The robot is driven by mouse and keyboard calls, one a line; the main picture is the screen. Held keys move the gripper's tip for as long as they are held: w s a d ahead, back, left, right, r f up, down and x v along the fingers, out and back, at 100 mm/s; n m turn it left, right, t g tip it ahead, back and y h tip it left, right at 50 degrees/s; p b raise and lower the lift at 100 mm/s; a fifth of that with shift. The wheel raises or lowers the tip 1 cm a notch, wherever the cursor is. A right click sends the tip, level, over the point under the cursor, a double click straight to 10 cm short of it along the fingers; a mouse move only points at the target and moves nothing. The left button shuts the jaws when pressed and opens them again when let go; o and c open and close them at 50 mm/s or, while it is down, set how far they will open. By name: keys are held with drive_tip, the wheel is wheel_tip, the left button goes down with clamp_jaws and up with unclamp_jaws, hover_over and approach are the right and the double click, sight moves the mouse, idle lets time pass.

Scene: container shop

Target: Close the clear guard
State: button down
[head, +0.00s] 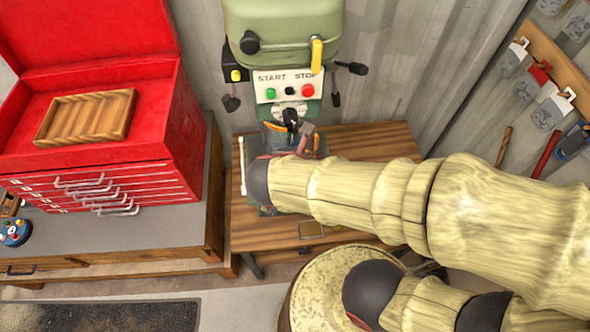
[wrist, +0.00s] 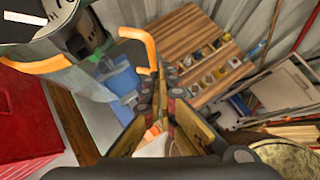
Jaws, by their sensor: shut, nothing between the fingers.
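The green drill press (head: 283,38) stands against the wall in the head view, with its START/STOP panel facing me. Its dark chuck (wrist: 88,38) shows at the upper left in the wrist view. Below the chuck is a pale bluish see-through area (wrist: 118,82) between orange curved bars (wrist: 140,40); this looks like the clear guard, but its exact outline and angle are hard to tell. My gripper (wrist: 160,88) is shut and empty beside the orange bars; I cannot tell whether it touches them.
A red tool chest (head: 150,125) with a wooden tray (head: 88,116) stands on a bench at the left. The wooden drill press bench (head: 355,143) is partly under my arm. A corrugated wall and a hanging tool rack (head: 545,60) bound the right. A round stool-like top (head: 325,285) is below.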

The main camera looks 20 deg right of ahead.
drive_tip(key=v, duration=1.1)
drive_tip(key=shift+r, duration=0.35)
drive_tip(key=shift+s, duration=0.15)
drive_tip(key=s+a+f+m+g+y+b, duration=0.1)
drive_tip(key=s+a+f+m+y+b, duration=0.2)
drive_tip(key=f+m, duration=0.4)
drive_tip(key=s+a+f+m+g+y+b, duration=0.1)
drive_tip(key=a+f+m+y+b, duration=0.3)
drive_tip(key=m, duration=0.5)
drive_tip(key=w+d+f+m+t+b, duration=0.1)
drive_tip(key=w+d+f+m+b, duration=0.1)
drive_tip(key=d+f+m+b, duration=0.7)
drive_tip(key=f+m+b, duration=0.1)
drive_tip(key=b, duration=0.7)
drive_tip(key=shift+w+d+f+t+b, duration=0.2)
drive_tip(key=shift+d+t+b, duration=0.1)
drive_tip(key=shift+d+t, duration=0.1)
